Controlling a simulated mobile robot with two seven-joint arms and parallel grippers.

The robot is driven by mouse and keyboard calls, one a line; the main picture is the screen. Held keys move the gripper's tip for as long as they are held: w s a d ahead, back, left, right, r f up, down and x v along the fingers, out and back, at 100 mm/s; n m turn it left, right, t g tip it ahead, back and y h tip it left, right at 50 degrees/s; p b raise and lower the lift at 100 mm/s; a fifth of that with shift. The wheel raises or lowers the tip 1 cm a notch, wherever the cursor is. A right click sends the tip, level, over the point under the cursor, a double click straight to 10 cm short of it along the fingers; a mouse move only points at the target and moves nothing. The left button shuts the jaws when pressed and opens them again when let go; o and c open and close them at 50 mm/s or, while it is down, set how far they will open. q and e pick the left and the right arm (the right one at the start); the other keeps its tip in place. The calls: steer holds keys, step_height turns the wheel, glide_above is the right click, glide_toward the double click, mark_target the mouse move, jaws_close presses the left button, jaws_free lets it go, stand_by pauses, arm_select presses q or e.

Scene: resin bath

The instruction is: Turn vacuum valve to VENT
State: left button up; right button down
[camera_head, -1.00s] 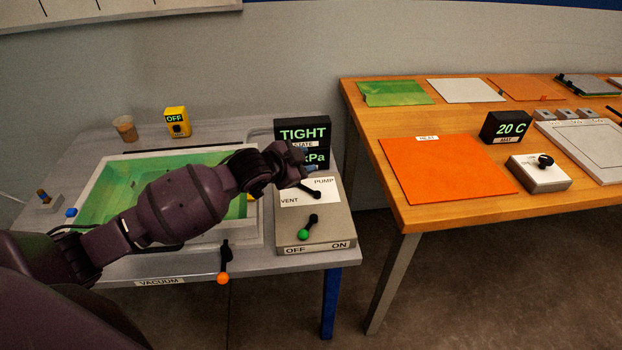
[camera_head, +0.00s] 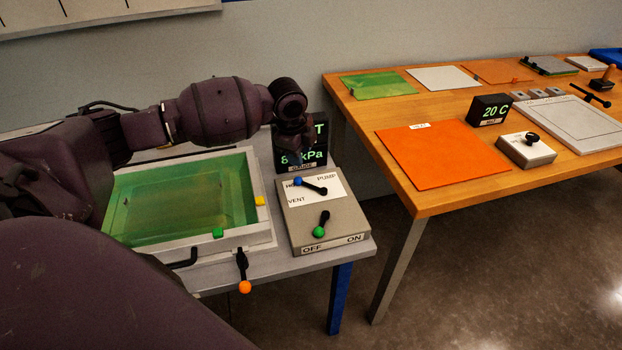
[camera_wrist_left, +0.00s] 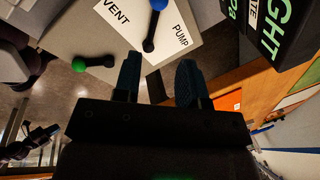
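The vacuum valve is a black lever with a blue knob (camera_head: 298,181) on a grey box with a white label. The knob points left, beside a partly covered label starting with H, between PUMP and VENT. The valve lever also shows in the left wrist view (camera_wrist_left: 149,40), ahead of the fingers. My left gripper (camera_head: 298,150) is above and behind the valve, in front of the display. In the wrist view its two fingers (camera_wrist_left: 159,82) are apart with nothing between them. A small dark shape at that view's lower left may be my right gripper; its fingers are unclear.
A green-knobbed OFF/ON switch (camera_head: 319,231) is on the same box. The display (camera_head: 312,156) behind is partly covered by my gripper. The green resin bath (camera_head: 180,200) is left, with an orange-knobbed lever (camera_head: 244,286) in front. A wooden table (camera_head: 455,195) stands right across a gap.

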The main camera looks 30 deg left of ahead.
mark_target(303, 182)
arm_select(q)
steer(key=shift+m, duration=0.4)
steer(key=x, duration=0.3)
steer(key=b+x, duration=0.1)
steer(key=x, duration=0.2)
steer(key=b+x, duration=0.1)
steer(key=x, duration=0.2)
steer(key=shift+s+a+f, duration=0.1)
steer(key=shift+s+f, duration=0.2)
steer(key=shift+f, duration=0.05)
steer(key=shift+w+f, duration=0.15)
steer(key=shift+f, duration=0.45)
arm_select(e)
steer(key=shift+x, duration=0.95)
steer(key=shift+r, duration=0.15)
arm_select(q)
jaws_close()
arm_select(e)
steer(key=shift+a, duration=0.1)
